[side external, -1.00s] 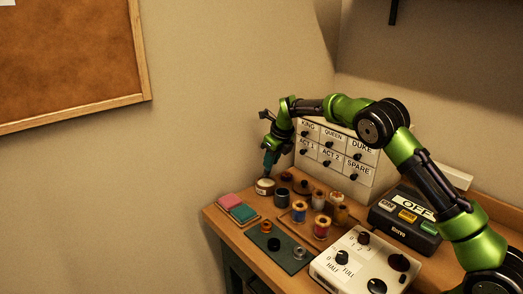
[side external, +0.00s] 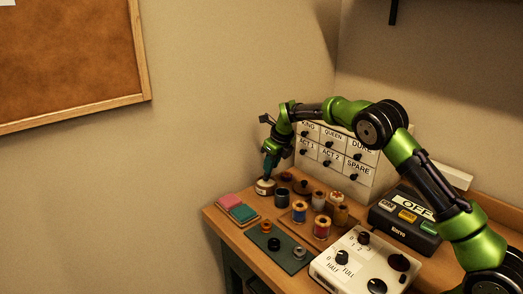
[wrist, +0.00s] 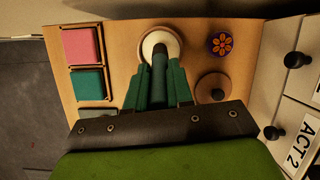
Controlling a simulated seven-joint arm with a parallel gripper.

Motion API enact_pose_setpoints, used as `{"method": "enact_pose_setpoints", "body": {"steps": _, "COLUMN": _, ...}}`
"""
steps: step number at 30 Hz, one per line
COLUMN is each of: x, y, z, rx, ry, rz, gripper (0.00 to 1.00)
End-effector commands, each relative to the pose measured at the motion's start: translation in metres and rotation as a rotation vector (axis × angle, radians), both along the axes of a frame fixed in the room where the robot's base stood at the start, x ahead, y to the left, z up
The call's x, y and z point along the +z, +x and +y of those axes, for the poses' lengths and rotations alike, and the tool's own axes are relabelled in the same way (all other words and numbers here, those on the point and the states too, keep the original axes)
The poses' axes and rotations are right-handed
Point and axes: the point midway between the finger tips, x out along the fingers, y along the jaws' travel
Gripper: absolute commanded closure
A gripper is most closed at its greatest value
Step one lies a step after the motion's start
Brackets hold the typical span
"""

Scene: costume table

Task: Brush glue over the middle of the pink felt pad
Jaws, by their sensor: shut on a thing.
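The pink felt pad (side external: 231,200) lies at the table's left end, and it also shows at upper left in the wrist view (wrist: 80,45). A teal pad (side external: 243,213) lies beside it. The pale-rimmed glue pot (side external: 265,188) stands right of the pads; its round top shows in the wrist view (wrist: 160,37). My gripper (side external: 268,170) is over the pot, pointing down. In the wrist view its teal fingers (wrist: 160,80) are shut on the dark handle of the brush (wrist: 160,58). The brush's lower end is at the pot's mouth; its bristles are hidden.
A purple disc with an orange flower (wrist: 220,43) and a brown round lid (wrist: 212,86) stand right of the pot. Several thread spools (side external: 299,211) and a control box (side external: 358,262) are nearer the camera. A labelled drawer cabinet (side external: 337,155) stands behind.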

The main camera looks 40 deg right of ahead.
Motion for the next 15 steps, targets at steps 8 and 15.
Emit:
{"method": "enact_pose_setpoints", "body": {"steps": 8, "x": -0.0029, "y": 0.0001, "z": 0.0001, "rx": 0.0, "ry": 0.0, "rz": 0.0, "gripper": 1.0}}
{"method": "enact_pose_setpoints", "body": {"steps": 15, "x": -0.0059, "y": 0.0001, "z": 0.0, "rx": 0.0, "ry": 0.0, "rz": 0.0, "gripper": 1.0}}
